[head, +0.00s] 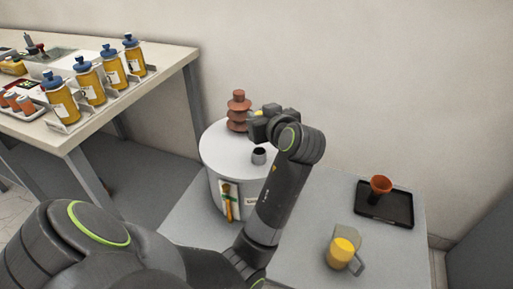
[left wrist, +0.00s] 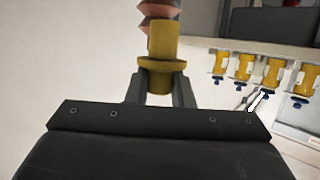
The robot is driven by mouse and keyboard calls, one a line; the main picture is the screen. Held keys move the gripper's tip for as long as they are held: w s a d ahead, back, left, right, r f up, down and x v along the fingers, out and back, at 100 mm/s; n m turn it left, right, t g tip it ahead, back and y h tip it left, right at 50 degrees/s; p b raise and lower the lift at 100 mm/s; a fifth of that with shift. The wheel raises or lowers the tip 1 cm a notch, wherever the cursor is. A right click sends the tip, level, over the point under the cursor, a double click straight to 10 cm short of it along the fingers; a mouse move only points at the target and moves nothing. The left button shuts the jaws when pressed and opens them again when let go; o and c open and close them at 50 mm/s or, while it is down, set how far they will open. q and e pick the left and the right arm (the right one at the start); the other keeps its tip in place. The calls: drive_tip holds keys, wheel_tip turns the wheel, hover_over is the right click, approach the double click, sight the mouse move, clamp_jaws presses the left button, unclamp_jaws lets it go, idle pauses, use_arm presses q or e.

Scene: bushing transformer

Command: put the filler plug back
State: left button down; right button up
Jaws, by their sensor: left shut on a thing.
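My left gripper (head: 256,116) is shut on the yellow filler plug (head: 258,113). In the left wrist view the plug (left wrist: 160,75) stands between the two fingers (left wrist: 161,92), its flange just beyond them. The grey transformer tank (head: 218,160) stands on a grey surface. The brown ribbed bushing (head: 238,108) rises from its lid, left of the gripper; part of it also shows in the left wrist view (left wrist: 158,18). The short filler neck (head: 259,156) with a dark opening stands on the lid, below the gripper in the picture. My right gripper is not in view.
A black tray (head: 397,216) holding an orange-brown funnel (head: 380,185) lies at right. A jug of yellow liquid (head: 342,252) stands in front of it. Several yellow bottles (head: 90,83) stand on the left bench.

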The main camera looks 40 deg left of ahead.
use_arm(q)
wheel_tip(320, 180, down, 5)
drive_tip(key=shift+d+r+b, duration=0.1)
drive_tip(key=shift+r+b, duration=0.05)
drive_tip(key=shift+b, duration=0.15)
wheel_tip(320, 180, down, 4)
drive_tip(key=shift+r+b, duration=0.2)
drive_tip(key=shift+b, duration=0.1)
drive_tip(key=shift+f, duration=0.2)
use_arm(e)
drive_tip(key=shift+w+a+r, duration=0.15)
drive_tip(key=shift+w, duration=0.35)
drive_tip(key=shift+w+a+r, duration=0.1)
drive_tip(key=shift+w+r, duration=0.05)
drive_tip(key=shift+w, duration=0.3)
use_arm(q)
drive_tip(key=shift+f, duration=0.1)
drive_tip(key=shift+f, duration=0.1)
drive_tip(key=c, duration=1.3)
unclamp_jaws()
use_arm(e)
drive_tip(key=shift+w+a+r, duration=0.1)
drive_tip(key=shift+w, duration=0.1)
use_arm(q)
drive_tip(key=shift+r, duration=0.2)
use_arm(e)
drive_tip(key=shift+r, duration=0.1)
